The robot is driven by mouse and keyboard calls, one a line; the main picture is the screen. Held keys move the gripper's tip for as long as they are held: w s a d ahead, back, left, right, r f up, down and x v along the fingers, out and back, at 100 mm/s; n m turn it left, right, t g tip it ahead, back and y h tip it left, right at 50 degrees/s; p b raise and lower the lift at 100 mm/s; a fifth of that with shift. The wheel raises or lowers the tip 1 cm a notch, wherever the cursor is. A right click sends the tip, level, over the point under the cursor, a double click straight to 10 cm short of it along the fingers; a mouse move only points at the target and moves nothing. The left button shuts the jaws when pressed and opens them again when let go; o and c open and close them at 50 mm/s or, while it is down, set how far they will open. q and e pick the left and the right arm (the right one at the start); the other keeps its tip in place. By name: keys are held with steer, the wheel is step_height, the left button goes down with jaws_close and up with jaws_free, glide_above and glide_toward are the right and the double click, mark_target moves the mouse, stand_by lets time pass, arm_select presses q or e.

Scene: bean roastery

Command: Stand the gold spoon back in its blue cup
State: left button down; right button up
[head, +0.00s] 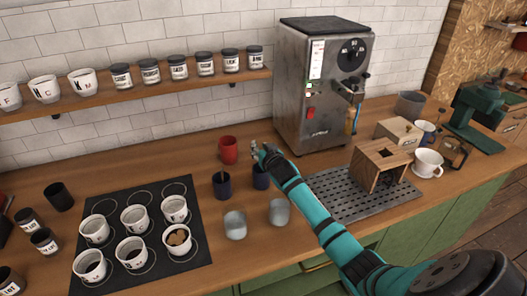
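Two dark blue cups stand on the wooden counter, a left one (222,186) and a right one (261,181). A thin brownish handle stands up in the left blue cup; I cannot tell whether it is the gold spoon. No other spoon can be made out. My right gripper (257,150) is above and just behind the right blue cup, beside the red cup (228,150). Its fingers are small and partly hidden by its own wrist, so I cannot tell whether they are open or hold anything. My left gripper is out of view.
Two grey metal cups (235,226) stand in front of the blue cups. A black mat (198,252) with several white cups lies left. A roaster machine (318,90) stands behind, a perforated tray (345,205) and wooden box (378,166) right. My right arm crosses the tray's left side.

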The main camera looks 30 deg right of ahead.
steer(key=v, duration=1.2)
steer(key=shift+f, duration=0.1)
stand_by(0.5)
